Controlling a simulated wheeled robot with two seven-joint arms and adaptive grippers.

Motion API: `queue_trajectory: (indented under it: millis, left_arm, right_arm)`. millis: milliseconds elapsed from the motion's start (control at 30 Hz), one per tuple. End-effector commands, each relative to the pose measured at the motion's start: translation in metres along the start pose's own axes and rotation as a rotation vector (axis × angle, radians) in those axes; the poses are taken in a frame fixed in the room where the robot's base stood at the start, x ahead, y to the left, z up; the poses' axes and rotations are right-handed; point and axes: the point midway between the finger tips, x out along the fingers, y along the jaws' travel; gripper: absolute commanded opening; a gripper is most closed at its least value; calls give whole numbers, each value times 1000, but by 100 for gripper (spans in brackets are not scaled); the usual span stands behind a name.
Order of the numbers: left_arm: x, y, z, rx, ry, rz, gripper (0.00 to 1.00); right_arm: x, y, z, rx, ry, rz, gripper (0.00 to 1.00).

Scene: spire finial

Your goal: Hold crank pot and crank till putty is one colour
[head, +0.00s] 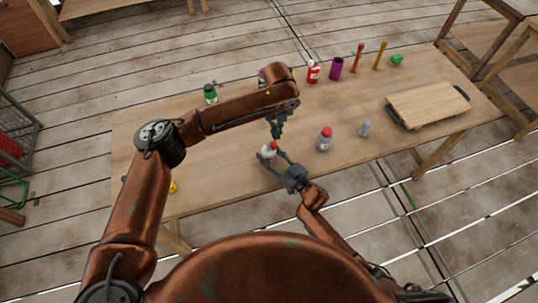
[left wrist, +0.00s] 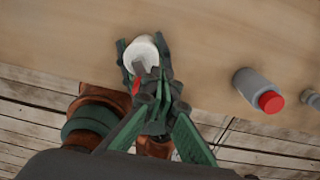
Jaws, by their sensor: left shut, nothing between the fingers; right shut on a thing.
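The crank pot (head: 268,150) is a small whitish pot with a touch of red, near the front edge of the table. In the left wrist view its round white top (left wrist: 141,50) shows, with a grey crank and a red part (left wrist: 136,86) in front. My right gripper (head: 277,158) is shut on the pot, its fingers on either side. My left gripper (head: 274,136) points down just above the pot, shut and empty; its tips (left wrist: 150,92) are close to the crank, but I cannot tell if they touch it. The putty's colour is not visible.
On the wooden table (head: 230,165), a grey bottle with red cap (head: 324,140) and a small grey item (head: 365,128) stand right of the pot. A red bottle (head: 313,72), purple cup (head: 335,68) and sticks line the back. A wooden board (head: 428,104) lies at the right.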

Motion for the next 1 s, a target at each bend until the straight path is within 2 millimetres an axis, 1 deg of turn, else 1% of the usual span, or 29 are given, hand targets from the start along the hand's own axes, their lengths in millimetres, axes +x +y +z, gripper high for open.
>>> queue_trajectory:
  millis: [100,533,667,1000]
  left_arm:
    - [-10,0,0,0,-1,-2,0]
    - [-42,0,1,-1,-1,-1,0]
    - [-46,0,1,-1,-1,0,0]
    - [-46,0,0,-1,0,0,0]
  right_arm:
    - [0,0,0,0,0,0,12]
    - [0,0,0,0,0,0,12]
    - [0,0,0,0,0,0,12]
    - [0,0,0,0,0,0,12]
